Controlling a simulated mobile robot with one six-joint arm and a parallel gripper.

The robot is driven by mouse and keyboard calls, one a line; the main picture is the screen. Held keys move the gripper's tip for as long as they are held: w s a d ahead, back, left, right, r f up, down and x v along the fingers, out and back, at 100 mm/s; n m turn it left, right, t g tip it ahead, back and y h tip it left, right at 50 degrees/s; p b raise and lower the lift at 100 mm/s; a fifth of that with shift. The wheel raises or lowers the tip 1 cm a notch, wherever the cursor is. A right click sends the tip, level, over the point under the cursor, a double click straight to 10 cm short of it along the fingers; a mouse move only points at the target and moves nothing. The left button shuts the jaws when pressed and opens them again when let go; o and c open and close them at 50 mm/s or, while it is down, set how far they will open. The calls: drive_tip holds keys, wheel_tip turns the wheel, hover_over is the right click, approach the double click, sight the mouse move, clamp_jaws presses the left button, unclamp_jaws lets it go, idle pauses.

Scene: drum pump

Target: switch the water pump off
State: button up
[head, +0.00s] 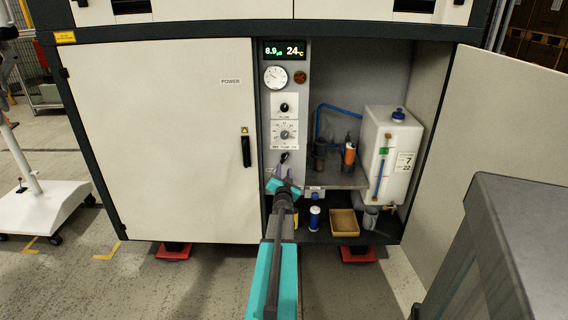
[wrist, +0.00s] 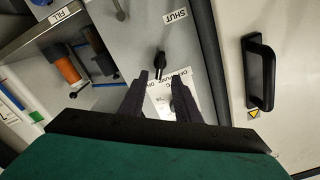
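A small black switch knob (head: 284,157) sits low on the grey control panel, below a white dial plate (head: 284,134). The small print by it is hard to read in the head view. In the wrist view the black knob (wrist: 160,62) lies just beyond my fingertips, beside a white plate (wrist: 160,97) with partly hidden print that seems to include "OFF". My gripper (wrist: 162,77) is open, its two dark fingers apart with nothing gripped. In the head view my gripper (head: 283,175) is just below the knob. I cannot tell whether it touches the panel.
A closed cabinet door with a black handle (head: 246,151) is left of the panel. An open door (head: 500,110) stands at far right. A display (head: 285,50) reads 8.9 and 24.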

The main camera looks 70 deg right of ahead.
sight(284, 159)
drive_tip(key=shift+x, duration=3.75)
clamp_jaws()
